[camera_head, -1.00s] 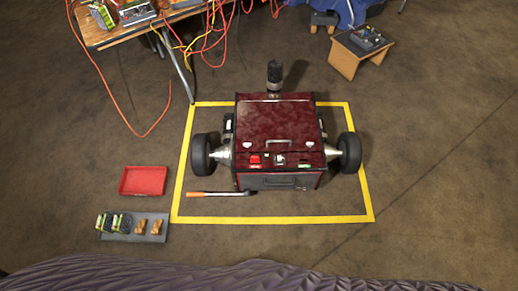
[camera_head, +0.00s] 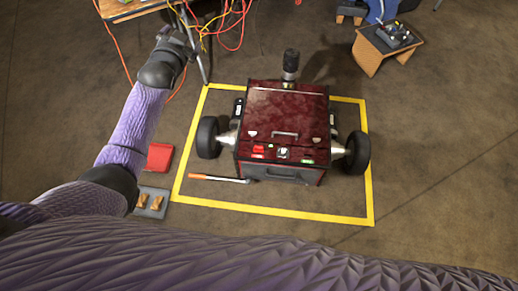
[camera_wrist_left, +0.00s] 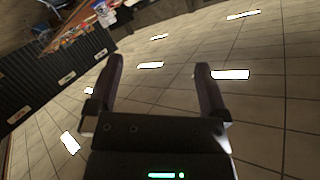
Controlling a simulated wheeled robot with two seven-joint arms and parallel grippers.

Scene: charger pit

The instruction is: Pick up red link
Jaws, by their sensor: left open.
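A small red block (camera_head: 258,150), which looks like the red link, sits at the left of the front panel of the dark red wheeled box (camera_head: 285,108). My left gripper (camera_head: 180,38) is raised at the upper left, well away from the red block. In the left wrist view my gripper's two fingers (camera_wrist_left: 158,78) are spread apart with nothing between them. The red block does not show in that view. My right gripper is not in view.
A yellow taped frame (camera_head: 369,180) surrounds the box. An orange-handled bar (camera_head: 220,178) lies at its front left. My left arm partly covers the red tray (camera_head: 160,157) and the grey tray (camera_head: 150,211). A cable-strewn table stands upper left; a small wooden stand (camera_head: 375,55) stands upper right.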

